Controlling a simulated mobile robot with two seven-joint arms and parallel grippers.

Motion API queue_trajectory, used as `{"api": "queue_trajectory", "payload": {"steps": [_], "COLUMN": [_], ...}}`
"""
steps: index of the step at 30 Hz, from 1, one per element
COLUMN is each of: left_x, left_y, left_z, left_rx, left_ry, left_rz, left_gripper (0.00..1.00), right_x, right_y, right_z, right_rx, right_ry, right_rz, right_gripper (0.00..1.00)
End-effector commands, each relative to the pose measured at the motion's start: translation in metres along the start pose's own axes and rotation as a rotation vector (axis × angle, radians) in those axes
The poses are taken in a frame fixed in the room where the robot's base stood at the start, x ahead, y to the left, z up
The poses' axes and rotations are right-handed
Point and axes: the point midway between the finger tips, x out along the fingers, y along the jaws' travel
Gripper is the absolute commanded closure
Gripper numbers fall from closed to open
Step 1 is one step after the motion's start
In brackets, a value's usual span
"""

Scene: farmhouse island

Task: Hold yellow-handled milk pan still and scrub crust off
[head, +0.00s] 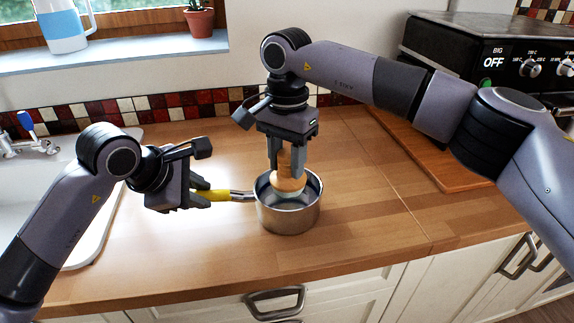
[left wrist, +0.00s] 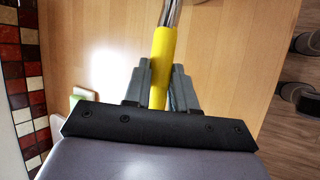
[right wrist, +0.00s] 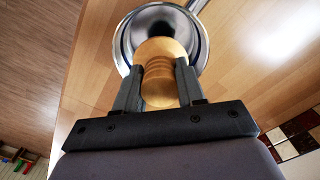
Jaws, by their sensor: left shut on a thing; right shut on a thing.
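The milk pan (head: 288,218) is a small steel pan standing upright on the wooden worktop, with a yellow handle (head: 214,196) pointing left. My left gripper (head: 202,192) is shut on the yellow handle, which also shows between its fingers in the left wrist view (left wrist: 162,58). My right gripper (head: 286,166) points down over the pan and is shut on a round wooden scrubbing brush (head: 288,178). The brush's lower end is inside the pan.
A sink (head: 84,232) with a tap (head: 30,145) is at the left. A wooden board (head: 440,160) lies at the right by a black stove (head: 480,50). A jug (head: 64,28) and potted plant (head: 199,20) stand on the sill. The worktop around the pan is clear.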

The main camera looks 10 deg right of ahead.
Motion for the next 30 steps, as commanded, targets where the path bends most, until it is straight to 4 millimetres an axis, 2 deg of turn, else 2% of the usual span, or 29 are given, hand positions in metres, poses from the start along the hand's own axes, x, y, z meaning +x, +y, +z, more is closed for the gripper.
{"api": "queue_trajectory", "payload": {"steps": [8,19,30], "left_x": [0.0,0.0,0.0], "left_y": [0.0,0.0,0.0], "left_z": [-0.001,-0.001,-0.001], "left_rx": [-0.002,-0.002,-0.001], "left_ry": [0.002,0.002,0.002], "left_rz": [0.0,0.0,0.0], "left_gripper": [1.0,1.0,1.0], "right_x": [-0.002,-0.029,-0.03], "right_y": [0.0,0.0,0.0], "right_z": [0.0,0.001,0.001], "right_rx": [0.0,0.0,0.0], "right_ry": [0.0,0.0,0.0], "right_rz": [-0.001,-0.001,0.0], "right_gripper": [0.96,0.96,0.96]}}
